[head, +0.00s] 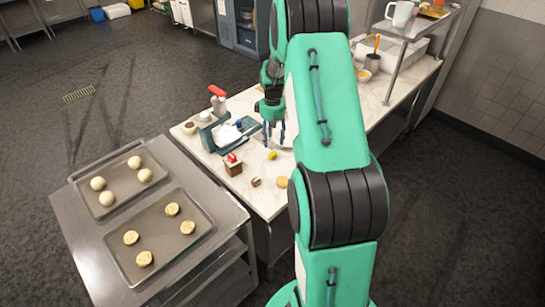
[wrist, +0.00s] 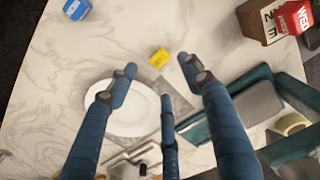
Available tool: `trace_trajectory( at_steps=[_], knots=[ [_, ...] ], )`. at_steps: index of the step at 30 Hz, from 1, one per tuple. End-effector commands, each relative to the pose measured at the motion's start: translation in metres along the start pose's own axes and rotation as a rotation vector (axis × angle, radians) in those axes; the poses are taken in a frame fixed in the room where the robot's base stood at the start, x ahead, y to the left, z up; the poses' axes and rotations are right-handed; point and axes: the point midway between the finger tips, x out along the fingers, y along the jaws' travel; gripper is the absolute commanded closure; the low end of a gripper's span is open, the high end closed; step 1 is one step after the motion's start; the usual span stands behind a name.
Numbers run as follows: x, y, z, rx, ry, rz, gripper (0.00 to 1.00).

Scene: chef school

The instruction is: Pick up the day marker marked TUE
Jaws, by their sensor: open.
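My gripper (wrist: 159,80) is open and empty, its blue fingers spread. It points down over the marble table; in the head view it (head: 274,128) is partly hidden by my arm. A small yellow block (wrist: 159,58) with dark lettering lies on the table just beyond the fingertips, between them in the picture and apart from them; it also shows in the head view (head: 272,155). A blue block (wrist: 77,8) lies at the top left of the wrist view. Lettering on both is too small to read surely. A red block (wrist: 295,17) reads WED and rests at a brown lettered box (wrist: 257,22).
A white plate (wrist: 118,112) lies left of the yellow block in the wrist view. A teal scale (head: 222,137) stands on the table's left. Dough trays (head: 188,250) sit on a steel cart at the left front. Bare marble surrounds the yellow block.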

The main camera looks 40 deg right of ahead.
Motion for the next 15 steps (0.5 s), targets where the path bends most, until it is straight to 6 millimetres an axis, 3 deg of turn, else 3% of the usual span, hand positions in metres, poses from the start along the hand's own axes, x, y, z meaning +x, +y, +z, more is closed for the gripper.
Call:
trace_trajectory(
  at_steps=[6, 15],
  knots=[
    [0.025, 0.000, 0.000, 0.000, -0.001, 0.000, 0.50],
    [0.029, 0.000, 0.000, 0.000, 0.001, 0.000, 0.50]
  ],
)
